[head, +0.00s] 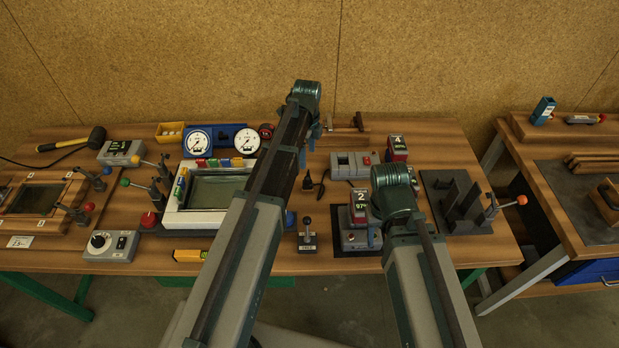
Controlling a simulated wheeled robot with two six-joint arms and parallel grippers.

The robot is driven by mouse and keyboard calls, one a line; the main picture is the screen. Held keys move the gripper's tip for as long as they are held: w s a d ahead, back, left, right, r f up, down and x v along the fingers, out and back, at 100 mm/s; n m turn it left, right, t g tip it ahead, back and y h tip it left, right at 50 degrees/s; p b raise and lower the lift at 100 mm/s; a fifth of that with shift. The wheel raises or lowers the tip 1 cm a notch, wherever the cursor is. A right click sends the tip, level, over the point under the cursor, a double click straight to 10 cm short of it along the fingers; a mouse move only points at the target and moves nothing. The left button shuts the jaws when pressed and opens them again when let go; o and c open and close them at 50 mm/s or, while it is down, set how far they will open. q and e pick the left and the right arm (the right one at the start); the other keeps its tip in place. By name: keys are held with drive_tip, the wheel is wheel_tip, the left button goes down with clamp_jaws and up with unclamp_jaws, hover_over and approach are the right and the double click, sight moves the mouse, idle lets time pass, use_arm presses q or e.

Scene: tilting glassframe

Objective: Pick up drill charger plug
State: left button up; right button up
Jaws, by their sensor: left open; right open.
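A small black piece that looks like the drill charger plug (316,186) lies on the wooden workbench, right of the framed glass panel. A thin dark cord seems to run from it. My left gripper (312,136) hangs from its arm above the back of the bench, behind the plug in the picture, apart from it and open. The arm hides part of it. My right gripper (412,186) is beside the red battery marked 2 (361,204), partly hidden by its wrist, and open. That battery sits on a charger (359,240); a grey charger unit (345,168) stands behind it.
The glass frame (199,218) is left of the plug, a black lever (308,236) in front. A battery marked 4 (397,150) and a dark fixture (463,205) stand right. Gauges (198,140) stand back left. A second bench (553,184) is at right.

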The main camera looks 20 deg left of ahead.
sight(307, 177)
use_arm(q)
wheel_tip(307, 177, down, 9)
drive_tip(key=b, duration=0.8)
drive_tip(key=shift+s+r+b, duration=0.1)
drive_tip(key=shift+r+b, duration=0.1)
drive_tip(key=shift+b, duration=0.1)
wheel_tip(307, 177, down, 5)
drive_tip(key=b, duration=0.5)
drive_tip(key=shift+f, duration=0.15)
clamp_jaws()
